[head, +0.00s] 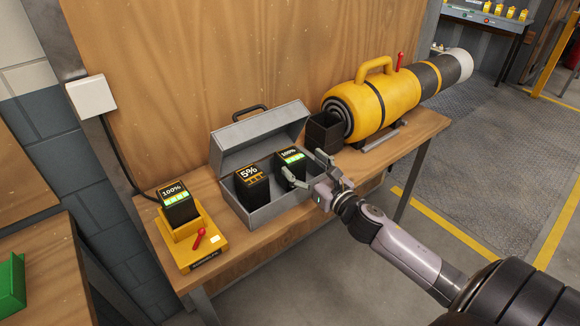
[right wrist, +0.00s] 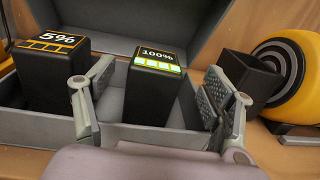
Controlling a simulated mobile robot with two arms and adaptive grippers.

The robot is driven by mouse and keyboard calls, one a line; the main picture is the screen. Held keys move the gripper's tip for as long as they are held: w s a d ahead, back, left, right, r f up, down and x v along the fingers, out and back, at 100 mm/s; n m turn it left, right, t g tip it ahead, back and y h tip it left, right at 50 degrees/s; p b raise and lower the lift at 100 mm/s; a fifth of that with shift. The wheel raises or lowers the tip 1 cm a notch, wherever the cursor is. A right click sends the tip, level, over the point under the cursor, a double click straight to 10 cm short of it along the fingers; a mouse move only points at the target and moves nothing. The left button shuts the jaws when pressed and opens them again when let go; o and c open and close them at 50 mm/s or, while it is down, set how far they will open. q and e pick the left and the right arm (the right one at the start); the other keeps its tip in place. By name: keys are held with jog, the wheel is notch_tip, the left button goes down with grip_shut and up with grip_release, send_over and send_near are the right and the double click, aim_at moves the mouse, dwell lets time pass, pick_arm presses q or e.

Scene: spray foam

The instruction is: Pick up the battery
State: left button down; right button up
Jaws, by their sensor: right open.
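A black battery with a lit "100%" top (head: 290,156) sits upright in the right part of an open grey case (head: 262,218). Another "100%" battery (head: 176,207) sits in a yellow charger (head: 202,243) at the left. My right gripper (head: 305,166) is open and empty at the case's right front side. In the right wrist view the case's "100%" battery (right wrist: 152,88) shows between and beyond the spread fingers, apart from them. My left gripper is out of view.
A yellow and black spray foam device (head: 372,98) lies at the back right of the wooden bench (head: 405,132), with an open black box (head: 323,131) at its near end. The case's raised lid (head: 262,137) stands behind the batteries. A green object (head: 10,283) is at lower left.

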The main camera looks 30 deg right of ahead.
aim_at(283, 150)
jog(key=w, duration=0.2)
jog(key=w+p, duration=0.1)
jog(key=w, duration=0.1)
jog(key=w+f, duration=0.1)
jog(key=w, duration=0.1)
jog(key=shift+w+a, duration=0.15)
jog(key=shift+w, duration=0.05)
jog(key=shift+s, duration=0.1)
jog(key=shift+c, duration=0.4)
jog(key=shift+r, duration=0.1)
jog(key=c, duration=1.5)
